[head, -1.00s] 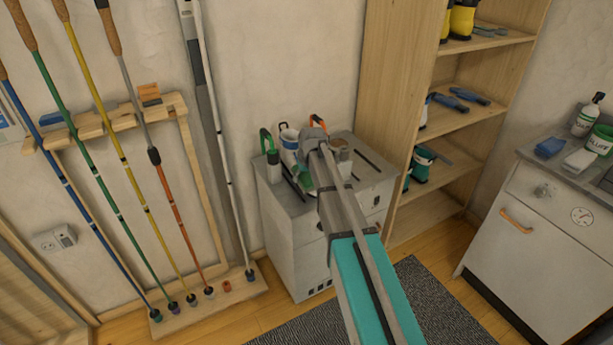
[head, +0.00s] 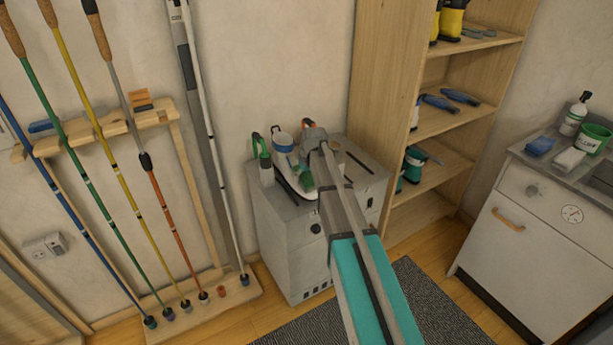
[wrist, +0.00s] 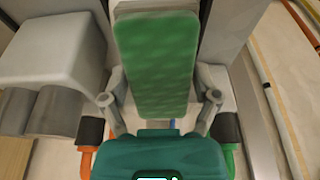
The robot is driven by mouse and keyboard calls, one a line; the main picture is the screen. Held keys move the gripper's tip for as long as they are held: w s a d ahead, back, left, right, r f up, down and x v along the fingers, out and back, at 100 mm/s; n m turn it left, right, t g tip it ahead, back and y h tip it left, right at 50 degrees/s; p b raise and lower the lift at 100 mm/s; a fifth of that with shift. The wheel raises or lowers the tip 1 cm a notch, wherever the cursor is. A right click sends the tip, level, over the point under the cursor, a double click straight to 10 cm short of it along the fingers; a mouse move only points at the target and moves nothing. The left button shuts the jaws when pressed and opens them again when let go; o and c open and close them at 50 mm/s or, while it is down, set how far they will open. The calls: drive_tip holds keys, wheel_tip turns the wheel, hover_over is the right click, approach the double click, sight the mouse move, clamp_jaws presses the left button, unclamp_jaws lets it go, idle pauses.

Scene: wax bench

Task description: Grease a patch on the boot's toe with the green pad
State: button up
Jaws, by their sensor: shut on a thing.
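The green pad (wrist: 156,65) fills the middle of the wrist view, between the two fingers of my gripper (wrist: 158,105), which is shut on it. In the head view my gripper (head: 313,150) is over the cabinet top, just right of the boot. I cannot tell whether the pad touches the toe.
The grey cabinet (head: 290,245) carries a green-handled tool (head: 262,160) left of the boot and an orange-handled one (head: 306,124) behind my gripper. Poles stand in a wooden rack (head: 185,190) at left. A wooden shelf (head: 385,90) and a white counter unit (head: 525,235) are at right.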

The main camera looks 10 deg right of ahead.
sight(296, 184)
drive_tip(key=shift+d, duration=0.15)
drive_tip(key=shift+w+d+f, duration=0.1)
drive_tip(key=shift+w+d, duration=0.15)
drive_tip(key=shift+d, duration=0.45)
drive_tip(key=shift+w+d, duration=0.25)
drive_tip(key=shift+d, duration=0.45)
drive_tip(key=shift+f, duration=0.1)
drive_tip(key=shift+a, duration=0.1)
drive_tip(key=shift+s+a, duration=0.25)
drive_tip(key=shift+a, duration=0.5)
drive_tip(key=shift+s+a, duration=0.25)
drive_tip(key=shift+a, duration=0.45)
drive_tip(key=shift+a, duration=0.1)
drive_tip(key=shift+s+a, duration=0.25)
drive_tip(key=shift+a, duration=0.5)
drive_tip(key=shift+s+a, duration=0.25)
drive_tip(key=shift+a, duration=0.45)
